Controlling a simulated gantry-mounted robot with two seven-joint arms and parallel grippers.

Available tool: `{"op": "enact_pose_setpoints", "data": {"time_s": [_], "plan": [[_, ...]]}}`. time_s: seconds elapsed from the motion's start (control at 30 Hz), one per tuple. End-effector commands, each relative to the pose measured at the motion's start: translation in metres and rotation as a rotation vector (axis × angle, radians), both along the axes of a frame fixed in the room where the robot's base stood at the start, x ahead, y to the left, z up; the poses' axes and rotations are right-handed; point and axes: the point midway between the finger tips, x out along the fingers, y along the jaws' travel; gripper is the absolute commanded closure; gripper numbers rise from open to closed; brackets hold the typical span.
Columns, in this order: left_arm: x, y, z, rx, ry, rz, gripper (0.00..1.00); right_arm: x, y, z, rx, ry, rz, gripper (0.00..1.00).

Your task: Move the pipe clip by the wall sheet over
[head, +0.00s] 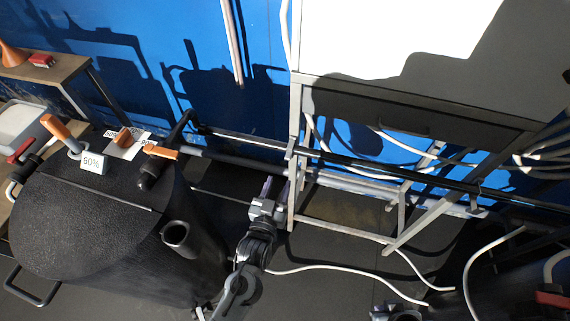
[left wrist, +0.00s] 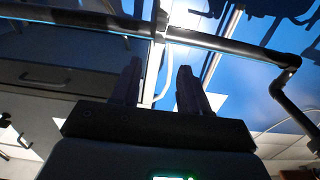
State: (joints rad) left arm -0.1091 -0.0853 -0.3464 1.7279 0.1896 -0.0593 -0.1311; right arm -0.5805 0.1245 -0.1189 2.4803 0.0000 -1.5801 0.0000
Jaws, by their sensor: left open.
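A small grey pipe clip (head: 290,150) sits on the dark pipe (head: 350,160) where it passes the upright of a pale metal frame, against the blue wall. In the left wrist view the dark pipe (left wrist: 225,45) runs across above my fingers, and what looks like the clip (left wrist: 161,24) is on it at the pale post. My left gripper (head: 274,188) is below the pipe, just left of the upright. Its fingers (left wrist: 160,90) point up at the pipe, apart and with nothing seen between them. A grey part at the bottom edge may be my right gripper; its jaws are not clear.
White hoses (head: 345,270) cross the floor and frame. A wooden bench (head: 45,70) is at the far left.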

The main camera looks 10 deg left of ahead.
Motion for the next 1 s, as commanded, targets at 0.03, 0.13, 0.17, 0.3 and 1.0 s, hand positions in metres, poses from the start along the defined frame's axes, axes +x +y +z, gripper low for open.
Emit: {"op": "enact_pose_setpoints", "data": {"time_s": [0.03,0.13,0.17,0.3,1.0], "plan": [[0.008,-0.001,0.0,-0.001,-0.002,0.0,0.55,0.0,0.001,-0.002,0.001,-0.001,-0.001,1.0],[0.024,-0.004,0.0,-0.001,-0.003,0.0,0.55,0.0,0.001,-0.006,0.004,-0.001,-0.002,1.0],[0.029,-0.005,0.0,-0.001,-0.002,0.0,0.55,0.0,0.001,-0.007,0.005,-0.001,-0.002,1.0],[0.051,-0.008,-0.001,-0.001,-0.002,0.0,0.55,0.0,0.002,-0.012,0.006,-0.001,-0.002,1.0],[0.091,-0.014,0.0,-0.001,0.0,0.0,0.55,0.0,0.002,-0.02,0.006,0.0,-0.003,1.0]]}}
